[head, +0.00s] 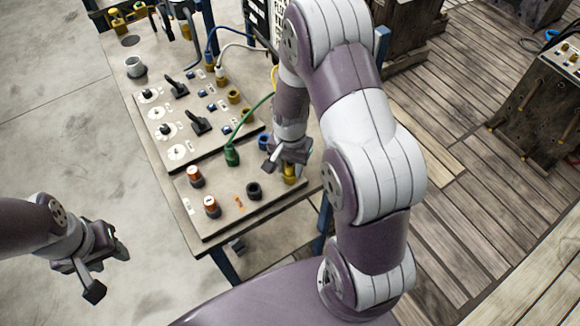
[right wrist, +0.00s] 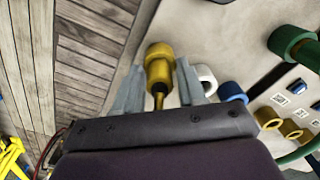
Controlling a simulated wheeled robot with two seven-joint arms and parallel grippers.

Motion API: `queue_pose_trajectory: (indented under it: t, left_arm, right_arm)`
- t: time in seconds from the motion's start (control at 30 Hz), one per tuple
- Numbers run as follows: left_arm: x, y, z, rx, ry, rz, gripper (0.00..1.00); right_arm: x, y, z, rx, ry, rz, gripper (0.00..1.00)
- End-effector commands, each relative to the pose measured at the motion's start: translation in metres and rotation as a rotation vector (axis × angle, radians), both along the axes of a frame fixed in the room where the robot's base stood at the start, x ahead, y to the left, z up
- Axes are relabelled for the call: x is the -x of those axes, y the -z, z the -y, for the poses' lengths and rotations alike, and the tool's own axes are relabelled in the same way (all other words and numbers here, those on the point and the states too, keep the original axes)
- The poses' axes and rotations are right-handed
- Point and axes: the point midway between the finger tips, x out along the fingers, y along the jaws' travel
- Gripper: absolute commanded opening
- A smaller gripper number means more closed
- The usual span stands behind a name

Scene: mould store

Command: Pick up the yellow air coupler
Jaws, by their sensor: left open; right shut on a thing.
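The yellow air coupler (head: 289,173) is at the right end of the front panel on the bench. My right gripper (head: 284,160) is over it from above and partly hides it. In the right wrist view the yellow coupler (right wrist: 159,64) sits between the two fingers of my right gripper (right wrist: 158,88), which is shut on it. I cannot tell whether the coupler is clear of the panel. My left gripper (head: 109,271) is open and empty, away from the bench at the lower left, above the floor.
The front panel (head: 217,222) also bears a black ring (head: 254,190), a green plug (head: 232,155) with a green hose, a blue ring (head: 263,141) and two orange-topped knobs (head: 211,206). A panel with black levers (head: 197,123) lies behind. Concrete floor (head: 60,130) at left is clear.

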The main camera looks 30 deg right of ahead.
Motion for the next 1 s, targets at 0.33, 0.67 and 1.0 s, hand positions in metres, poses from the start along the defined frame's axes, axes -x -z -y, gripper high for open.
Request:
queue_pose_trajectory:
  t: [0.33, 0.67, 1.0]
  left_arm:
    - [0.000, 0.000, 0.000, 0.000, 0.000, 0.000, 0.43]
    - [0.000, 0.007, 0.000, 0.000, 0.000, 0.000, 0.43]
    - [0.000, 0.013, 0.000, 0.000, 0.000, 0.000, 0.43]
  right_arm:
    - [0.000, -0.001, 0.000, 0.000, 0.000, 0.001, 0.57]
    - [-0.002, -0.030, 0.001, 0.001, 0.000, 0.008, 0.57]
    - [0.001, -0.109, 0.002, 0.000, 0.000, 0.004, 0.57]
